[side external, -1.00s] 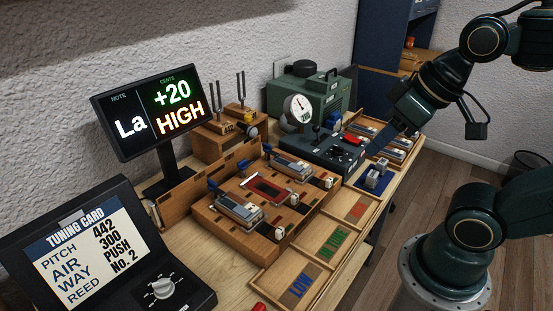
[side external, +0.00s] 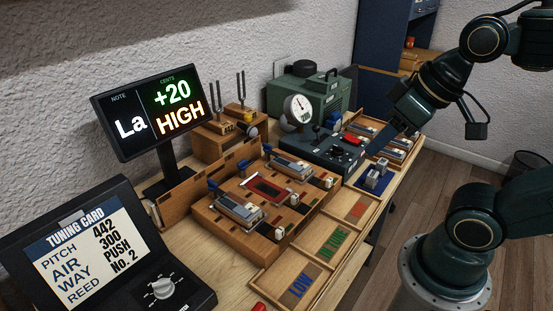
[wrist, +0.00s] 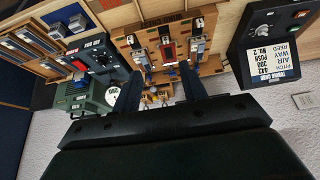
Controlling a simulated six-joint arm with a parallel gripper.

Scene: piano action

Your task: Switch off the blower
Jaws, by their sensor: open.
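The blower's green housing (side external: 318,93) stands at the back of the bench; it also shows at the left in the wrist view (wrist: 82,98). In front of it is a dark control box (side external: 318,155) with a round white gauge (side external: 298,107), dark knobs and a red switch (side external: 351,140). The red part also shows in the wrist view (wrist: 78,65). I cannot tell the switch's position. My gripper (wrist: 160,84) is open and empty, its two fingers apart above the bench. In the side view the arm hangs right of the control box, and its fingertips are hard to make out.
A wooden reed bench (side external: 225,205) with metal reeds stands left of the control box. A display (side external: 150,110) reads La, +20, HIGH. A tuning card screen (side external: 90,250) is front left. Labelled wooden trays (side external: 330,240) line the front edge. Tuning forks (side external: 240,100) stand behind.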

